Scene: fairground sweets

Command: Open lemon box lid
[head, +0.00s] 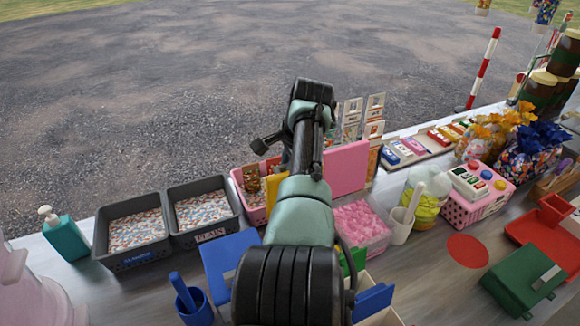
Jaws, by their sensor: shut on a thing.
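A yellow panel (275,191), which looks like the lemon box lid, stands raised behind my arm at the middle of the counter. Only its left part shows; my arm hides the rest and the box below it. My gripper (286,158) is mostly hidden behind my forearm, with a dark part showing just above the yellow lid's top edge. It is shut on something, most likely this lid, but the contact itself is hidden.
A raised pink lid (346,168) and a tub of pink sweets (360,222) stand close to the right of my arm. A blue lid (229,259) lies at front left. A pink basket (238,184) and two grey trays (128,261) (208,234) are left.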

